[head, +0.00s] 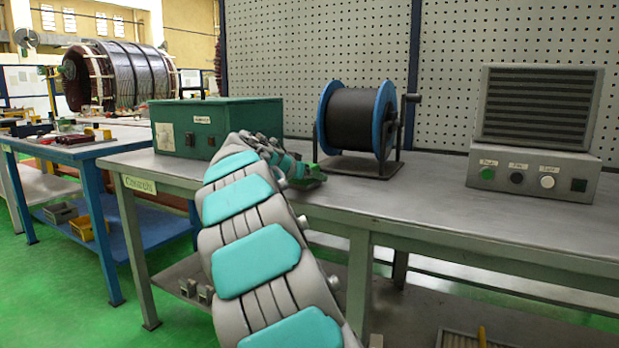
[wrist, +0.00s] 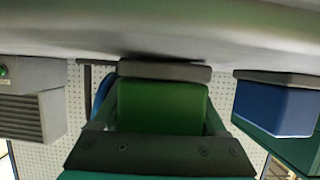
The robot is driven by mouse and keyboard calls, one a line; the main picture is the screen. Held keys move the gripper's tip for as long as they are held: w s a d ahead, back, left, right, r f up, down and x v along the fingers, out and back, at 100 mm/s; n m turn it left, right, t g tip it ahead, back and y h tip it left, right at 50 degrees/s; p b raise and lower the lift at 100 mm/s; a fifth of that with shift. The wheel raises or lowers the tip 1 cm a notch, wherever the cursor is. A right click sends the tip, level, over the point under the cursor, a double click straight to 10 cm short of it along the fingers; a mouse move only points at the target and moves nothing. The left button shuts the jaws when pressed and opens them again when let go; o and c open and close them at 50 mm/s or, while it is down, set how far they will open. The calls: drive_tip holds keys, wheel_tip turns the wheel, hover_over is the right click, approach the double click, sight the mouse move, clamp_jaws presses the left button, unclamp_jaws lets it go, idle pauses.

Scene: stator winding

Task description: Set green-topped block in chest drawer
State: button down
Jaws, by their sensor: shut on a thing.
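The green-topped block (wrist: 162,108) is between the fingers of my gripper (wrist: 160,118) in the wrist view, which looks upside down. Its grey base (wrist: 165,72) lies close to the bench surface; I cannot tell whether it touches. In the head view my gripper (head: 298,172) is over the bench, just left of the wire spool, and the block (head: 313,178) shows only in part there. The green chest (head: 225,125) stands on the bench to the left of the gripper. No open drawer shows in the head view, and my arm covers part of the chest front.
A blue-rimmed black wire spool (head: 357,122) on a stand is close to the right of my gripper. A grey control box (head: 532,175) with buttons stands farther right. The bench top (head: 420,205) between them is clear. A pegboard (head: 310,50) rises behind.

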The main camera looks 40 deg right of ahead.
drive_tip(key=shift+f, duration=0.15)
unclamp_jaws()
drive_tip(key=shift+p, duration=0.6)
